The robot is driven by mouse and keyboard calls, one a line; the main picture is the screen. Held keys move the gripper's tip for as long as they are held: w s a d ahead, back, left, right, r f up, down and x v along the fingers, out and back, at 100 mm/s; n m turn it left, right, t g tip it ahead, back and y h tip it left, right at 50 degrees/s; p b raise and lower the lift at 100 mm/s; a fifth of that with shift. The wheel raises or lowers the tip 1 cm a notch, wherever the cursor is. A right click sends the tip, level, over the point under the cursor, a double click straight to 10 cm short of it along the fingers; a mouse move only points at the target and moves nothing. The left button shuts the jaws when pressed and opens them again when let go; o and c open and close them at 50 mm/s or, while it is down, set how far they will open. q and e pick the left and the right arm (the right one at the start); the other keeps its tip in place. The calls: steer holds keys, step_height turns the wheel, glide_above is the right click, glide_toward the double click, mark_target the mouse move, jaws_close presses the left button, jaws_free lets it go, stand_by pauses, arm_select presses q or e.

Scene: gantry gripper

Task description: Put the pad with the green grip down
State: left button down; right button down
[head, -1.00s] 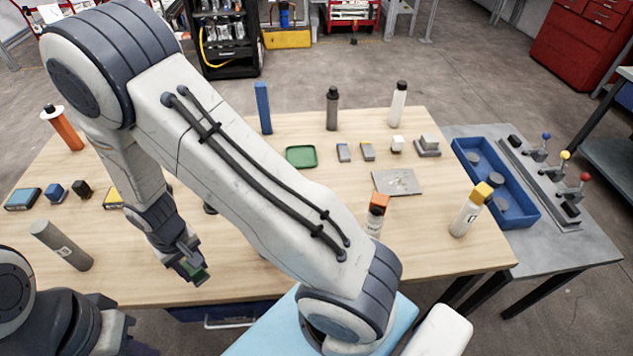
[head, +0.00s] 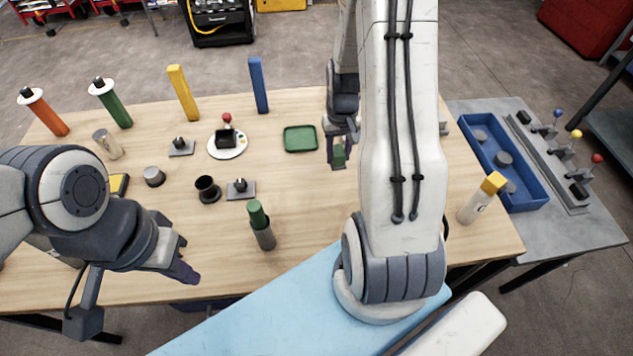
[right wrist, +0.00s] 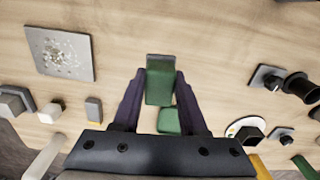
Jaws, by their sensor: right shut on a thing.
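My right gripper (head: 341,137) is shut on the green grip of a pad (head: 338,155) and hangs above the table, just right of the green tray. In the right wrist view, the green grip (right wrist: 159,88) sits between the two fingers, with a grey edge of the pad (right wrist: 160,60) at its end. Whether the pad touches anything below cannot be told; it looks clear of the table. My left gripper (head: 186,262) is empty over the table's front left and looks open.
The green tray (head: 300,139) lies beside the pad. A speckled metal plate (right wrist: 60,53) shows in the right wrist view; my right arm hides it in the head view. A green-topped cylinder (head: 261,226), a dark cup (head: 207,190) and a blue bin (head: 505,160) stand around. Bare wood lies front centre.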

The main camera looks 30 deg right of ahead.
steer(key=s+d+r+m, duration=0.1)
steer(key=s+d, duration=0.2)
steer(key=d, duration=0.2)
steer(key=w+a+f+p, duration=0.1)
steer(key=w+a+f, duration=0.1)
steer(key=a, duration=0.1)
steer(key=w+a+f+p, duration=0.1)
steer(key=w+a+f, duration=0.1)
steer(key=a, duration=0.1)
steer(key=w+a+f+p, duration=0.1)
steer(key=w+a+f, duration=0.1)
steer(key=a, duration=0.1)
steer(key=shift+w+f+p, duration=0.15)
steer(key=shift+f+p, duration=0.2)
steer(key=shift+p, duration=0.05)
step_height(320, 180, down, 3)
steer(key=shift+a+f+p, duration=0.15)
steer(key=shift+f+p, duration=0.05)
steer(key=shift+p, duration=0.5)
steer(key=shift+w+f, duration=0.1)
steer(key=shift+f, duration=0.3)
steer(key=shift+f, duration=0.1)
steer(key=shift+f, duration=0.15)
steer(key=shift+c, duration=2.2)
jaws_free()
